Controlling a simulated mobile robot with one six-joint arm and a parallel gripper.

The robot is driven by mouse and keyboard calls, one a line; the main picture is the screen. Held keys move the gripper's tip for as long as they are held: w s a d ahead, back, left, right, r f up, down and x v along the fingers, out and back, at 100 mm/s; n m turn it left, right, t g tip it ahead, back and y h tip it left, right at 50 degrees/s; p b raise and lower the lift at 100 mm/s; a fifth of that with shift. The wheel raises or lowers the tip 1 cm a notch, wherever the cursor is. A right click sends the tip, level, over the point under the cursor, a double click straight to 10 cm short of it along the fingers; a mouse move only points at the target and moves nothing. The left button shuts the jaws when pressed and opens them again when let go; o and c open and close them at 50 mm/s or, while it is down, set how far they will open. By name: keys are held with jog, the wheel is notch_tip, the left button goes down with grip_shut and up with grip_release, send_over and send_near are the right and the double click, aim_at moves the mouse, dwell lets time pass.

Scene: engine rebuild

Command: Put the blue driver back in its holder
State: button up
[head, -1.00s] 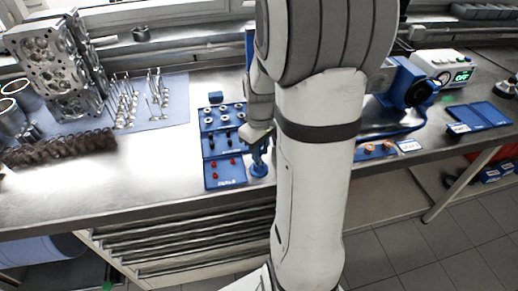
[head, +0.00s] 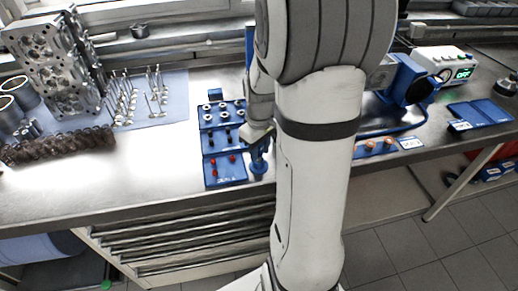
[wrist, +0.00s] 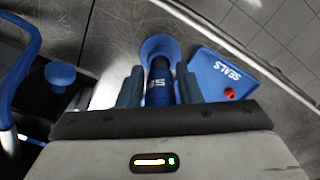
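The blue driver (wrist: 160,88) is between the two fingers of my gripper (wrist: 160,86) in the wrist view. It has a dark band and a partly hidden white label. The fingers lie close along both its sides and look shut on it. A round blue holder or base (wrist: 160,46) shows at the driver's far end; whether the driver is seated in it is hard to tell. In the head view my gripper (head: 258,140) is beside the seals tray, above the round blue base (head: 258,167), partly hidden by my arm.
The blue seals tray (head: 225,180) with red parts is close by; it also shows in the wrist view (wrist: 215,72). A blue round knob (wrist: 60,74) and a blue curved tube stand on the other side. Valves (head: 125,100) and a cylinder head (head: 50,60) are at left.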

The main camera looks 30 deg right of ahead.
jog(key=o, duration=0.3)
jog(key=shift+o, duration=0.2)
notch_tip(320, 180, up, 8)
jog(key=shift+f, duration=0.1)
dwell(0.4)
